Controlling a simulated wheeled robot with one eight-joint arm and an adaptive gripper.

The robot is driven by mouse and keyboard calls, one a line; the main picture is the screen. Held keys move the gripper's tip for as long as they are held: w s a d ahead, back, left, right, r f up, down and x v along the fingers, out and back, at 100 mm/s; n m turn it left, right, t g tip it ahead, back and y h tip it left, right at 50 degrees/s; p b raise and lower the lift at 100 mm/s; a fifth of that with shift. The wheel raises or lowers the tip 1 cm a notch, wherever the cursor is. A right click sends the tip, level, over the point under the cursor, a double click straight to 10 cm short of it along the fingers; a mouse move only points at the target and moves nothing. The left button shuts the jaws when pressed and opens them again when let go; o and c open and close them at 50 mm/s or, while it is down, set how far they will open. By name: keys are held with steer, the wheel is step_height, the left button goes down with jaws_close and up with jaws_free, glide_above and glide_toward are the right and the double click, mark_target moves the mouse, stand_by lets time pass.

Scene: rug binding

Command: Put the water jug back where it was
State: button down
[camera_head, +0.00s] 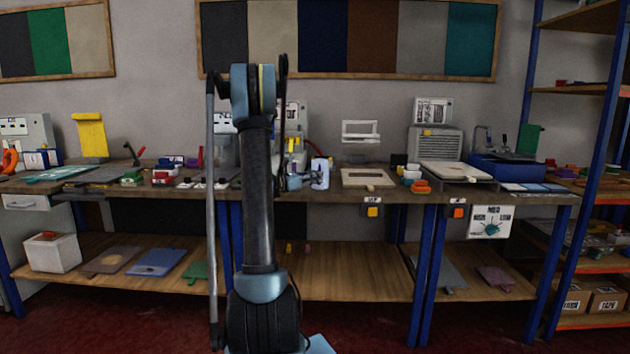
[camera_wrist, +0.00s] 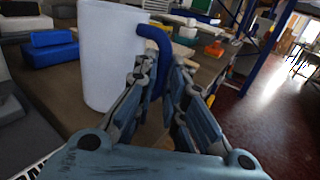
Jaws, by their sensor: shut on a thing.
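The water jug is a white cylinder with a blue handle. It stands upright in the wrist view (camera_wrist: 108,58), left of my gripper, and shows small on the bench line in the head view (camera_head: 320,174). My gripper (camera_wrist: 165,68) is shut on the jug's blue handle, with the fingers on either side of it. In the head view my gripper (camera_head: 296,181) is partly hidden by my arm. I cannot tell whether the jug's base touches the bench top.
The bench (camera_head: 400,189) carries a beige tray (camera_head: 368,178) right of the jug and small coloured blocks on both sides. A blue block (camera_wrist: 50,53) lies left of the jug in the wrist view. The bench's front edge is close to my gripper.

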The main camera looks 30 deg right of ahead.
steer(key=c, duration=1.7)
jaws_free()
steer(key=shift+o, duration=0.2)
steer(key=a, duration=1.2)
steer(key=shift+s, duration=0.25)
